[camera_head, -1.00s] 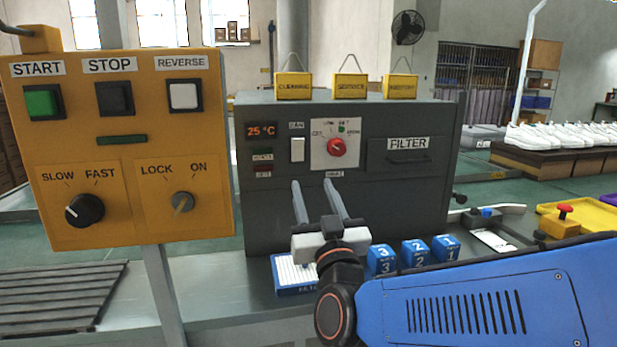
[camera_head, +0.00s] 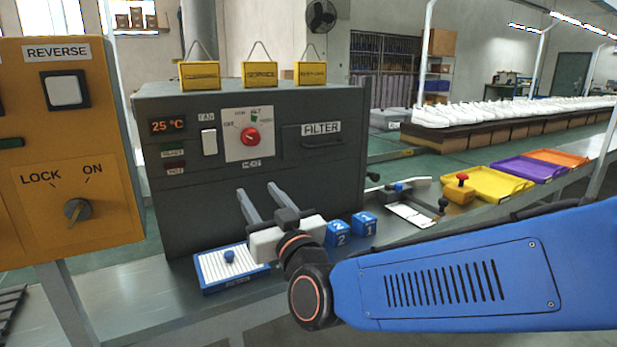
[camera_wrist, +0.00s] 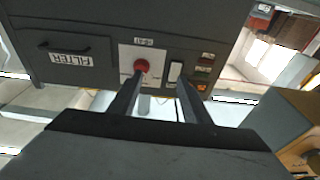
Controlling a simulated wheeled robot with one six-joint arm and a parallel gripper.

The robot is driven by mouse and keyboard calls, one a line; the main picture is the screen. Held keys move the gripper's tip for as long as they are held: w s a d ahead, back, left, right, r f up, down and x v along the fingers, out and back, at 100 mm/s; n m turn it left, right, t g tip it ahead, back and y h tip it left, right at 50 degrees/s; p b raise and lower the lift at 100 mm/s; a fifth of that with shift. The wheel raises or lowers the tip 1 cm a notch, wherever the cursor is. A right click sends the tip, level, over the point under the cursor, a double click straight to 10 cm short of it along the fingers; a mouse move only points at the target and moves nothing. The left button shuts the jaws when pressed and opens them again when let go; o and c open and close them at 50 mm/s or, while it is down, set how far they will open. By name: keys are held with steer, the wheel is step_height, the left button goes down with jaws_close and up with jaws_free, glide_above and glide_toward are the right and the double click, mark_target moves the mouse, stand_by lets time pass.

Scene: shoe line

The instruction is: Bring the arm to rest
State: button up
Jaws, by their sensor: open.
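My gripper (camera_head: 262,204) is in the head view in front of the grey heater box (camera_head: 215,95), its two grey fingers spread and nothing between them. In the wrist view my gripper (camera_wrist: 156,103) points at the box's front panel, with the red heat knob (camera_wrist: 141,66) and the white fan switch (camera_wrist: 175,71) beyond the fingertips. The red knob (camera_head: 250,137) also shows in the head view. I cannot tell the exact gap between fingers and panel.
An orange control panel (camera_head: 70,150) stands at the left. Blue numbered blocks (camera_head: 364,224) and a blue-edged white tray (camera_head: 230,268) lie near my gripper. Yellow (camera_head: 500,184), purple (camera_head: 532,168) and orange (camera_head: 560,157) trays line the right. White shoes (camera_head: 480,113) stand behind.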

steer(key=s+d+f+m+g+h, duration=0.1)
steer(key=d+f+g+h, duration=0.35)
steer(key=d, duration=0.75)
steer(key=s+d+f+m+g+h, duration=0.1)
steer(key=d+f+g, duration=0.1)
steer(key=d+f, duration=0.8)
steer(key=s+d+f+m+g+h, duration=0.2)
steer(key=s+d+f, duration=0.1)
steer(key=s+d, duration=0.5)
steer(key=s+d+f+m+g+h, duration=0.2)
steer(key=s+d+f+g+h, duration=0.1)
steer(key=s+d, duration=0.6)
steer(key=d+f, duration=0.1)
steer(key=d, duration=0.2)
steer(key=shift+m+g, duration=0.3)
steer(key=shift+g, duration=0.05)
steer(key=shift+h, duration=0.25)
